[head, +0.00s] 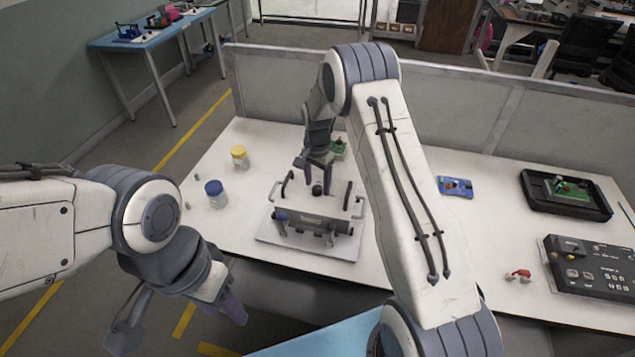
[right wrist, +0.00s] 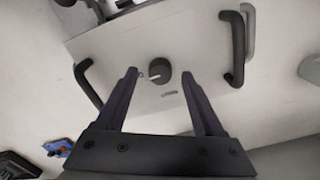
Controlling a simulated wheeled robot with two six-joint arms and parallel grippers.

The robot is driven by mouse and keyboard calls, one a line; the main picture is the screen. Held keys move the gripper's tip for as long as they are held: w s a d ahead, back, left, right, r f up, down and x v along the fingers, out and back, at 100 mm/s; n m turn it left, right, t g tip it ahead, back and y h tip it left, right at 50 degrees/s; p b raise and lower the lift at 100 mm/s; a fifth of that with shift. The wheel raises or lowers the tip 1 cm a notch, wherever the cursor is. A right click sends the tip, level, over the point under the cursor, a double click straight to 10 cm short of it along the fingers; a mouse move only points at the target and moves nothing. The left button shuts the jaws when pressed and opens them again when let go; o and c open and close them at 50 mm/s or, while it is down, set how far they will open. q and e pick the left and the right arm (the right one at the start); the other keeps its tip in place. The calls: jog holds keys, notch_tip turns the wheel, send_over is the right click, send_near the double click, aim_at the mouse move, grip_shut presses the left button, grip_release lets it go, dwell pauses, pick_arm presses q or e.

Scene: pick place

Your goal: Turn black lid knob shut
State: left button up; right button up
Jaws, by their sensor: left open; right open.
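The black lid knob (right wrist: 160,70) sits on the pale lid (right wrist: 120,55) of a box in the right wrist view. In the head view the knob (head: 317,189) shows on top of the grey box (head: 318,215), which stands on a light base plate (head: 345,246). My right gripper (right wrist: 160,75) is open, with its two fingers on either side of the knob and apart from it in the picture. It also shows above the box in the head view (head: 313,172). My left gripper (head: 180,325) is open and empty, low at the left, off the table's front edge.
Black handles (right wrist: 232,48) stand up at the lid's sides. A yellow-lidded jar (head: 239,158) and a blue-lidded jar (head: 216,195) stand left of the box. A blue board (head: 455,187), a black tray (head: 566,211) and a black control panel (head: 596,285) lie to the right.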

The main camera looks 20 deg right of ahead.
jog(key=shift+f, duration=0.55)
grip_shut()
